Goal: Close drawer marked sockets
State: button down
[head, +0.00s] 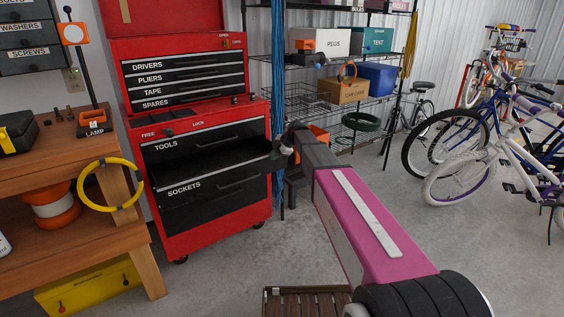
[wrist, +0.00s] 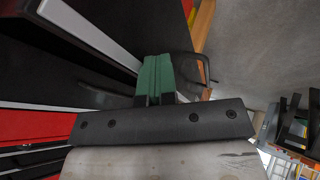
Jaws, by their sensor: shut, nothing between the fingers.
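The drawer marked sockets (head: 205,200) is the lower black drawer of the red tool cabinet (head: 180,245) in the head view. It stands pulled out, with a dark open interior (head: 205,164) showing above its front. Its bar handle (head: 238,183) is on the front's right half. My gripper (head: 274,151) is at the drawer's upper right corner; I cannot tell whether it touches. In the wrist view its green fingers (wrist: 156,65) are together and empty, beside a dark bent bar (wrist: 195,62).
The tools drawer (head: 210,137) sits above, and a smaller red chest (head: 180,80) rests on the cabinet. A wooden workbench (head: 90,150) stands left. Wire shelves and bicycles (head: 460,140) stand right. A slatted wooden item (head: 305,302) lies in front; bare floor lies between.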

jog(key=w+a, duration=0.3)
jog(key=w, duration=0.1)
jog(key=w+a, duration=0.3)
jog(key=w, duration=0.2)
jog(key=w+a, duration=0.3)
jog(key=w, duration=0.2)
jog(key=shift+w+a, duration=0.15)
jog(key=shift+a, duration=0.15)
